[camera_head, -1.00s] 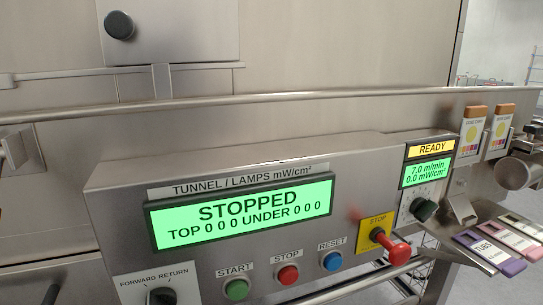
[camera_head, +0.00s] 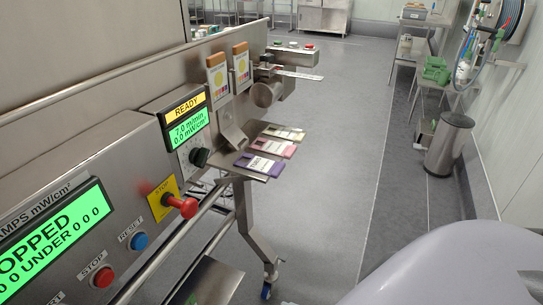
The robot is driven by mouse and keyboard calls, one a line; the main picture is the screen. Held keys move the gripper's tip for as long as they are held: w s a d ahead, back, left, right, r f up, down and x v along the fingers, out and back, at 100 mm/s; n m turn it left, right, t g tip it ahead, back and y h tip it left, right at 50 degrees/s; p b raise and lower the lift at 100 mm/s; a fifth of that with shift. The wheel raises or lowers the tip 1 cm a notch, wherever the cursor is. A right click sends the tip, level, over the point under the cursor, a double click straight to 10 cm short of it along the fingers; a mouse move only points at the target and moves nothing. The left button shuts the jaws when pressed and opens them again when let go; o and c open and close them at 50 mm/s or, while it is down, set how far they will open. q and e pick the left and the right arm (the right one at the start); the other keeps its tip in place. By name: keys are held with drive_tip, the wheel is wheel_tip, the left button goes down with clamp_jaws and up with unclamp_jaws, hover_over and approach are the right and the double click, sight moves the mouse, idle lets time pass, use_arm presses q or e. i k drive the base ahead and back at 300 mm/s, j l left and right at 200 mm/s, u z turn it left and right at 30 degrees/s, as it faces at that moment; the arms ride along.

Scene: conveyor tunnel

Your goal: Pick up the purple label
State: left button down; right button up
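The purple label (camera_head: 262,164) lies flat on a small metal shelf (camera_head: 236,169) at the right end of the machine's control panel. It is the nearest of the labels there and carries a white face with dark print, which seems to read TUBS. A pink label (camera_head: 272,148) and a cream label (camera_head: 284,134) lie behind it in a row. Neither of my grippers is in view.
A red stop knob (camera_head: 183,206) juts out from the panel left of the shelf. Two card holders (camera_head: 228,72) hang above the shelf. The grey floor (camera_head: 345,130) to the right is open. A steel bin (camera_head: 449,143) stands by the right wall.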

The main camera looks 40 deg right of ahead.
sight(273, 169)
drive_tip(key=z, duration=1.1)
drive_tip(key=l+u, duration=0.1)
drive_tip(key=u, duration=1)
drive_tip(key=l+u, duration=0.65)
drive_tip(key=u, duration=0.2)
drive_tip(key=k+l+u, duration=0.2)
drive_tip(key=l, duration=0.15)
drive_tip(key=k+l+u, duration=0.2)
drive_tip(key=i+l, duration=0.1)
